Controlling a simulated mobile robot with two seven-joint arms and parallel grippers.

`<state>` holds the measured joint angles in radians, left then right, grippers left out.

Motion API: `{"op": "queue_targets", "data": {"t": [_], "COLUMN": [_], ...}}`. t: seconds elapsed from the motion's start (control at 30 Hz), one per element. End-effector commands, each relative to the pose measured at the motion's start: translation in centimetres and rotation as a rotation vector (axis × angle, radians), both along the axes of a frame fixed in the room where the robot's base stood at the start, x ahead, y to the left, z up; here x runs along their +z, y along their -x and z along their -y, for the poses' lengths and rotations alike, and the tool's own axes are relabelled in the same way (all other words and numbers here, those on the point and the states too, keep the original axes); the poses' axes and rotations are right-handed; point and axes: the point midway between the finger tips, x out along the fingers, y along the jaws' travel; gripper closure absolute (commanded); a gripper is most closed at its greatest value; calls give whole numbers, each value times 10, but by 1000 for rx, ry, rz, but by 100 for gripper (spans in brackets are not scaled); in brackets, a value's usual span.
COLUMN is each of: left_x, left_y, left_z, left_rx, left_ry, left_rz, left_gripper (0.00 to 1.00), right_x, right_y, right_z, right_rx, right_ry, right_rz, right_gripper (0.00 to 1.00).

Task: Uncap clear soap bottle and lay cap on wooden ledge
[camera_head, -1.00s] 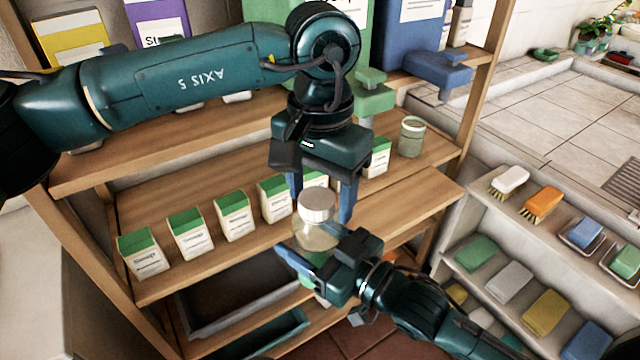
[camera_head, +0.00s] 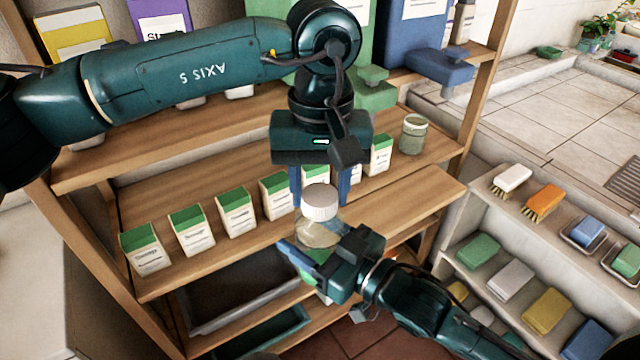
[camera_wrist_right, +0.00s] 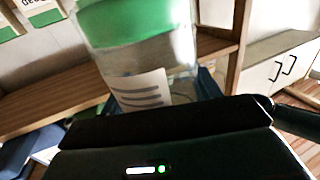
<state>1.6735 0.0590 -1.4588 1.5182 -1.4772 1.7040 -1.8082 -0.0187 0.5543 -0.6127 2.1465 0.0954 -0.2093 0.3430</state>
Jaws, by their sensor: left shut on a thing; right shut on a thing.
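The clear soap bottle (camera_head: 318,236) stands upright in front of the shelf, with its white ribbed cap (camera_head: 320,203) on top. My right gripper (camera_head: 322,255) is shut on the bottle's body from the lower right. In the right wrist view the bottle (camera_wrist_right: 150,60) shows green, a clear part and a white label. My left gripper (camera_head: 320,196) points down from above, its blue fingers on either side of the cap, shut on it. The cap looks seated on the bottle; any small gap cannot be seen. The wooden ledge (camera_head: 410,208) lies just behind and right of the bottle.
A row of green-and-white soap boxes (camera_head: 235,212) stands on the shelf behind. A glass jar (camera_head: 413,134) stands at its right end. The ledge's right part is bare. A grey tray (camera_head: 215,315) sits lower. Brushes and sponges (camera_head: 545,200) fill a rack at right.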

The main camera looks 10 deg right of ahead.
Motion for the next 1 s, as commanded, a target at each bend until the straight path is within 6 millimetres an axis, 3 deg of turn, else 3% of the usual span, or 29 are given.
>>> {"op": "queue_targets", "data": {"t": [1.0], "left_x": [3], "left_y": [1], "left_z": [-3], "left_rx": [2313], "left_ry": [15], "left_rz": [13], "left_gripper": [84], "right_x": [1], "right_y": [2], "right_z": [-3], "right_rx": [7], "right_ry": [3], "right_rz": [5], "right_gripper": [100]}}
